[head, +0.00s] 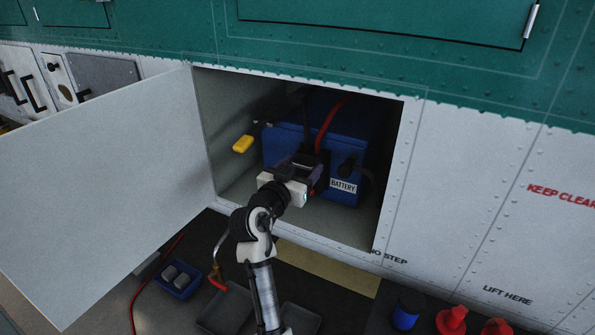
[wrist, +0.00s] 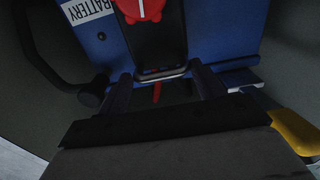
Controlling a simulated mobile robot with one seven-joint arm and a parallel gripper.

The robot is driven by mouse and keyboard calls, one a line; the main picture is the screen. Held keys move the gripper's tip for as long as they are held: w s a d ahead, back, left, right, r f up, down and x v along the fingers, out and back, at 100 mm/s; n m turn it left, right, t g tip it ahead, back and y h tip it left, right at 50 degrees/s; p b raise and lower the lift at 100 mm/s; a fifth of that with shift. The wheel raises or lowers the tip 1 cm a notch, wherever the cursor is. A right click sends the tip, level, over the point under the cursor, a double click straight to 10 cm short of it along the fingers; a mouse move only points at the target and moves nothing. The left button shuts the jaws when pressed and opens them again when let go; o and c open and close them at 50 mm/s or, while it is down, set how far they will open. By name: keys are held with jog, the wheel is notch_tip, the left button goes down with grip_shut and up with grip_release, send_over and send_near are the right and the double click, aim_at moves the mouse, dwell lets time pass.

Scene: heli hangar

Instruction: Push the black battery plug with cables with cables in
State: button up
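The blue battery (head: 345,188), labelled "BATTERY", sits inside the open compartment; its blue case (wrist: 225,35) also fills the upper part of the wrist view. A black block that looks like the plug (wrist: 158,48), with a red part on it, is in front of the case in the wrist view. My gripper (wrist: 162,80) has its two fingers apart, one on each side of the block's near end, with narrow gaps showing. In the head view my gripper (head: 308,170) is at the battery's front and hides most of the plug. Whether the plug is seated is hidden.
A red cable (head: 328,125) rises behind my gripper. A yellow piece (head: 243,144) hangs at the compartment's left side, and a black handle or cable (head: 350,165) is at the battery's right. The open white door (head: 100,190) stands left. Trays and red cones (head: 452,320) are below.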

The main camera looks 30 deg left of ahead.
jog(key=shift+o, duration=0.3)
jog(key=shift+w+f, duration=0.1)
jog(key=shift+w, duration=0.05)
jog(key=shift+s, duration=0.45)
jog(key=s+b, duration=0.3)
jog(key=s, duration=1)
jog(key=shift+b, duration=0.3)
